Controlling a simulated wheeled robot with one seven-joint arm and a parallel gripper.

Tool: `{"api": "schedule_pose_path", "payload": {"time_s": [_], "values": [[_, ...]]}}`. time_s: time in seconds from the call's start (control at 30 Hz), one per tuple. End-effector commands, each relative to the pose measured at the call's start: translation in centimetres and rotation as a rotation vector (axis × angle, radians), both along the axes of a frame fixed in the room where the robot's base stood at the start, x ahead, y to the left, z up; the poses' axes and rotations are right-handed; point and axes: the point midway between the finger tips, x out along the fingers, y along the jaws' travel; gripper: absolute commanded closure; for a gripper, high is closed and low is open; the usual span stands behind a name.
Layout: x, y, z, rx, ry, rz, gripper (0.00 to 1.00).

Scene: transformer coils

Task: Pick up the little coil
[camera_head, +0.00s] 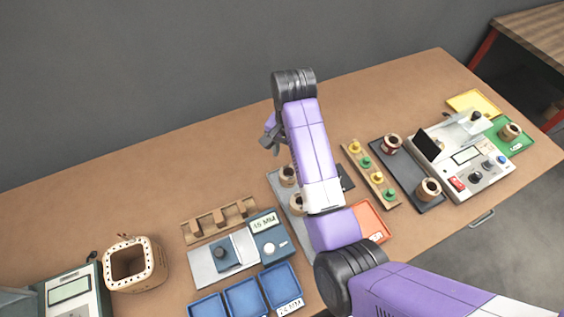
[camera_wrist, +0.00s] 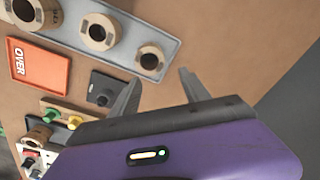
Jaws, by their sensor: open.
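Coils stand in a row on a grey tray (camera_wrist: 125,44). The smallest, the little coil (camera_wrist: 150,62), is at the tray's end nearest my gripper. A mid-sized coil (camera_wrist: 97,31) and a larger, partly cut-off coil (camera_wrist: 40,12) stand beyond it. In the head view the little coil seems to be the far one (camera_head: 288,175), with another coil (camera_head: 297,204) in front; my arm hides part of the tray. My gripper (camera_wrist: 160,77) is open and empty, its fingers apart near the little coil but not around it. It also shows in the head view (camera_head: 270,137).
An orange OVER tray (camera_head: 371,222), a small black block (camera_wrist: 106,88) and a rack of coloured pegs (camera_head: 371,175) lie right of the grey tray. A dark tray (camera_head: 405,182) holds more coils. A winding gauge (camera_head: 235,255) and blue bins (camera_head: 246,298) stand left. The table behind is clear.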

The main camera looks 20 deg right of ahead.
Motion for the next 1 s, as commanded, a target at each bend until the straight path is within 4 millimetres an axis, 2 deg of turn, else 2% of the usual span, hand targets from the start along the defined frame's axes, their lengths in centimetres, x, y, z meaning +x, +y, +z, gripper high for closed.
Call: {"api": "schedule_pose_path", "payload": {"time_s": [0.17, 0.47, 0.8, 1.0], "values": [[-1.9, 0.3, -0.3, 0.012, 0.075, -0.047, 0.46], [-1.8, 0.4, -3.0, 0.012, 0.073, -0.052, 0.46], [-1.9, 0.7, -7.4, 0.012, 0.072, -0.051, 0.46], [-1.8, 0.6, -7.9, 0.012, 0.069, -0.052, 0.46]]}}
